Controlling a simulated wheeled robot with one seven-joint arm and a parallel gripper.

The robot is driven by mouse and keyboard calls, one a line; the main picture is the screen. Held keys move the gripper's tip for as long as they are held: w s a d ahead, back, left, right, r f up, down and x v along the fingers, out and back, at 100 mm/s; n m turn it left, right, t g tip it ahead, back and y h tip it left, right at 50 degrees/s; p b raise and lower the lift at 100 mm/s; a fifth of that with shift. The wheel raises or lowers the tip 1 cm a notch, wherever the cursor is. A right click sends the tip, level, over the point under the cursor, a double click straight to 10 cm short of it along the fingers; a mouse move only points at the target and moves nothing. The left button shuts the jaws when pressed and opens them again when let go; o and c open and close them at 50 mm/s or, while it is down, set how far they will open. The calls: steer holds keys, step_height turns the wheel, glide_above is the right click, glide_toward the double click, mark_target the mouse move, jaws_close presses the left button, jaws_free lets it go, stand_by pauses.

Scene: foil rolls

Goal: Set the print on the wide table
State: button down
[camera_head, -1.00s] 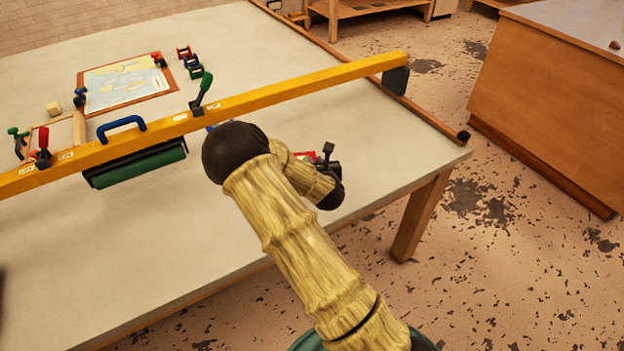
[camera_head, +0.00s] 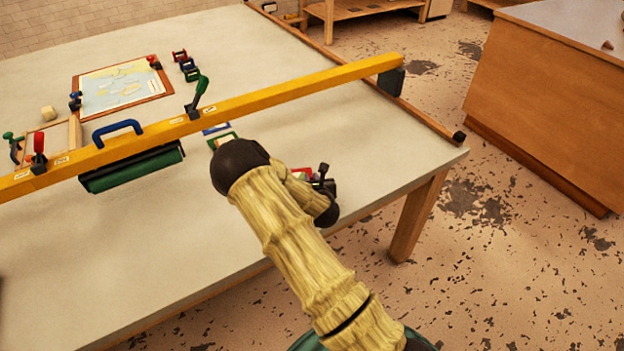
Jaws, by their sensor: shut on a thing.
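My gripper (camera_head: 323,183) is dark and partly hidden behind my arm, above the right part of a large pale-topped table (camera_head: 375,145). It is shut on a small red-edged thing (camera_head: 303,173), mostly hidden by my wrist; I cannot tell whether this is the print or whether it touches the table. A blue-edged card (camera_head: 214,128) and a green-edged card (camera_head: 223,140) lie on the table left of my gripper, partly covered. A framed map-like picture (camera_head: 120,88) lies farther back at the left.
A long yellow beam (camera_head: 290,92) spans the table behind my gripper. Small coloured clamps (camera_head: 187,66) stand at the back. A wooden counter (camera_head: 545,100) is at the right. The front tabletop is clear.

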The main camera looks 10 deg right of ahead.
steer(key=shift+f, duration=0.2)
steer(key=c, duration=1.4)
jaws_free()
steer(key=shift+r, duration=0.2)
steer(key=b+v, duration=0.1)
steer(key=v, duration=1.1)
